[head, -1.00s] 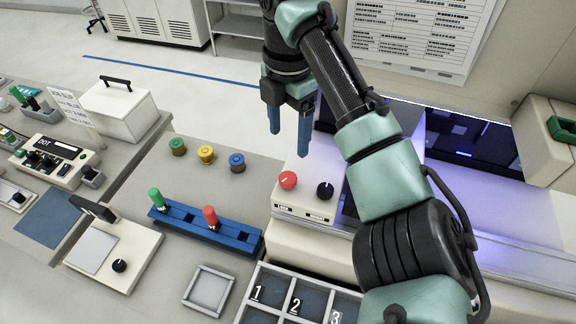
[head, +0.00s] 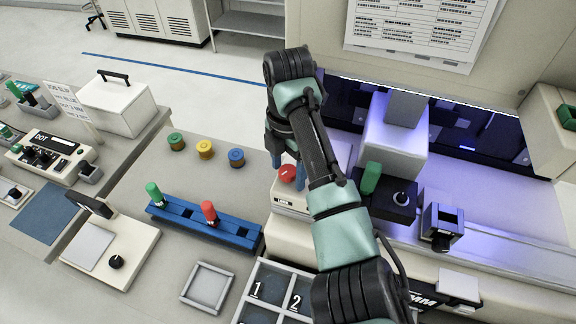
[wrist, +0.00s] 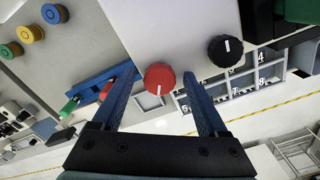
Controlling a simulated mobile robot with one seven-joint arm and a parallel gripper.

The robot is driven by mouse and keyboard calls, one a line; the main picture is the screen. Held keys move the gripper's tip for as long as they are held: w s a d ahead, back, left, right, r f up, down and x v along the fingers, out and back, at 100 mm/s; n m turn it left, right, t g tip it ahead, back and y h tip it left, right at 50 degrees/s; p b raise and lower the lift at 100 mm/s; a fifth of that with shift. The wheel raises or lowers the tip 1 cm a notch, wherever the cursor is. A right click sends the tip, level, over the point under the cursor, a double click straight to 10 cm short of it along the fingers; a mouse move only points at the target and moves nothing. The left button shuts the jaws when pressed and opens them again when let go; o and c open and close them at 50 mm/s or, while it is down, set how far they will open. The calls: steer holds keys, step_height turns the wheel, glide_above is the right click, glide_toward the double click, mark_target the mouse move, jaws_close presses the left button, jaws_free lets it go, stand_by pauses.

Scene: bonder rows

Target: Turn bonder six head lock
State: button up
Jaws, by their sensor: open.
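A round red knob (head: 287,173) with a white mark sits on the pale front panel of the bonder (head: 287,199); I cannot read which bonder it is. My gripper (head: 288,160) is open, its blue fingers close to the red knob. In the wrist view the red knob (wrist: 160,79) appears between the two fingertips (wrist: 159,82), with a gap on each side. A black knob (wrist: 225,50) with a white mark sits to the right of the red one there; my arm hides it in the head view. No label for the head lock is legible.
A blue rack (head: 205,222) with a green and a red handle lies left of the bonder. Green, yellow and blue buttons (head: 236,157) stand behind it. A numbered tray (head: 272,292) is in front. A bonder head with a green handle (head: 371,178) is to the right.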

jaws_close()
